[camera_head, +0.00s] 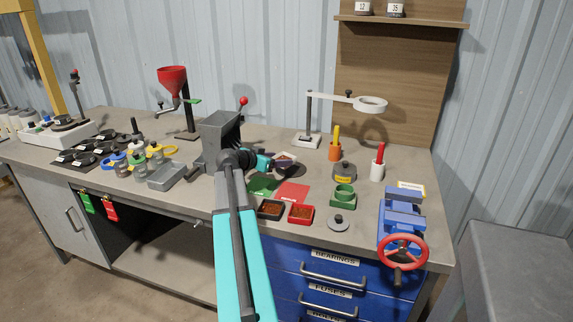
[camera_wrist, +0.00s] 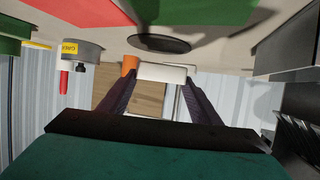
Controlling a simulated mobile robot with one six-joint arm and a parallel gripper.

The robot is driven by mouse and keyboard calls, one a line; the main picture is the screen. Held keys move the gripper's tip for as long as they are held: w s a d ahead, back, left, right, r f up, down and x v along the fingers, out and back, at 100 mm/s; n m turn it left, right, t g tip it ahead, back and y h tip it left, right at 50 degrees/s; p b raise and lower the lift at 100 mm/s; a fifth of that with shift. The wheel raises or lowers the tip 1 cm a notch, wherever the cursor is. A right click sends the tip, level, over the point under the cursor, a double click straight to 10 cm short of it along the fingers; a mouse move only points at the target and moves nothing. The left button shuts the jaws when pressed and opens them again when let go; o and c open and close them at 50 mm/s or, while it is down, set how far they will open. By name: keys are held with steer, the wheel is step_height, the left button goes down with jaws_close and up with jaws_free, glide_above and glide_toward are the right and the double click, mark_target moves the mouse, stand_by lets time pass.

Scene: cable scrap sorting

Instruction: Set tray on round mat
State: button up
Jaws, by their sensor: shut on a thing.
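My gripper (camera_head: 274,163) is shut on a small whitish tray (camera_head: 286,157) in the head view. In the wrist view the dark fingers of my gripper (camera_wrist: 162,82) close on the tray's pale wall (camera_wrist: 162,72); most of the tray is hidden there. The round mat is a dark disc (camera_head: 292,172) on the bench, just below the held tray and partly covered by it in the head view. The mat also shows as a black oval (camera_wrist: 160,43) in the wrist view. A gap shows between tray and mat in the wrist view.
A grey hopper machine (camera_head: 218,140) stands close left of my gripper. Green (camera_head: 264,184) and red (camera_head: 292,193) mats lie in front, with black (camera_head: 270,208) and red (camera_head: 301,214) trays nearer the edge. An orange cup (camera_head: 335,152), grey pot (camera_head: 344,172) and lamp (camera_head: 308,140) stand to the right.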

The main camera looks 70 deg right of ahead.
mark_target(291, 156)
steer(key=d, duration=0.1)
steer(key=s+d, duration=0.2)
steer(key=shift+d+f+p, duration=0.15)
steer(key=shift+d+p, duration=0.15)
steer(key=shift+f, duration=0.15)
steer(key=shift+f+p, duration=0.4)
steer(key=shift+f, duration=1.25)
steer(key=o, duration=1.3)
steer(key=b+v, duration=0.2)
steer(key=v, duration=1)
